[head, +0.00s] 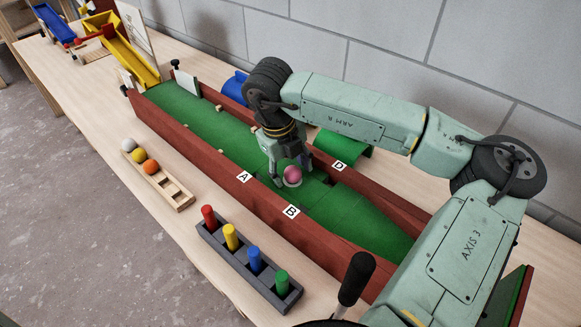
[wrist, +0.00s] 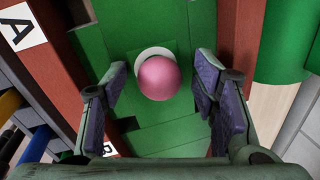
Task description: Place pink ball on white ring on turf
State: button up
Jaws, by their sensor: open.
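The pink ball (head: 293,174) is on the green turf (head: 330,207) inside the red-brown walled lane. In the wrist view the pink ball (wrist: 159,78) overlaps a white ring (wrist: 155,52), whose far edge shows behind it. In the head view the white ring (head: 291,184) shows as a pale rim under the ball. My gripper (head: 286,180) is lowered into the lane. In the wrist view its fingers (wrist: 160,85) stand apart on either side of the ball, with gaps on both sides. I cannot tell whether the ball is centred on the ring.
The lane's red-brown walls (head: 262,207) rise close on both sides. A wooden rack (head: 172,189) with white, yellow and orange balls and a grey peg block (head: 247,262) stand in front. A yellow chute (head: 130,52) is at the far end.

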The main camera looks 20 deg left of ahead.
notch_tip(320, 180, up, 12)
jog(key=s+a+b, duration=0.1)
jog(key=s, duration=0.1)
jog(key=shift+s+a, duration=0.1)
jog(key=shift+s, duration=0.05)
dwell(0.4)
